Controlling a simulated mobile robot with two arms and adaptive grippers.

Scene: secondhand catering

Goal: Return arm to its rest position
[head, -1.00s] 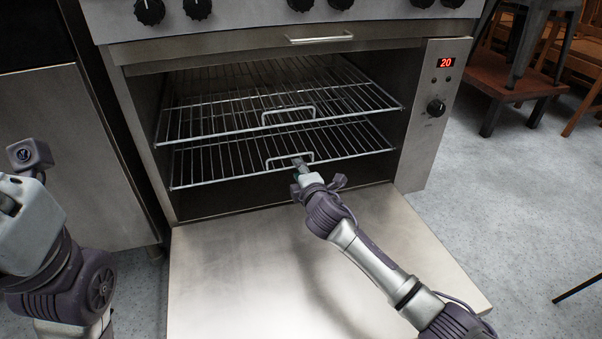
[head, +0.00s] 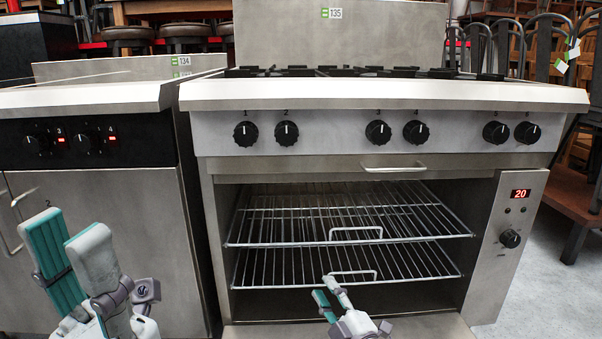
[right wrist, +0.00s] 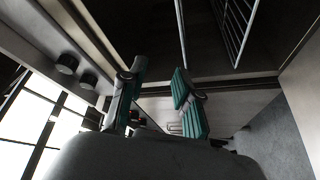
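My right gripper (head: 324,289) is open in front of the lower oven rack (head: 420,262), its fingertips overlapping the left part of that rack's handle (head: 368,271) in the head view. I cannot tell if they touch it. The right wrist view shows its two teal-padded fingers (right wrist: 160,85) apart with nothing held between them. My left gripper (head: 75,245) is open and empty at the lower left, with its fingers pointing up in front of the neighbouring cabinet. The upper rack (head: 420,218) sits inside the oven, above the lower one.
The oven (head: 205,210) is open, its dropped door (head: 430,328) just showing at the bottom edge. A row of knobs (head: 378,133) and a cooktop lie above. The neighbouring unit (head: 150,210) stands close on the left. Wooden furniture (head: 560,195) stands at the right; some floor there is clear.

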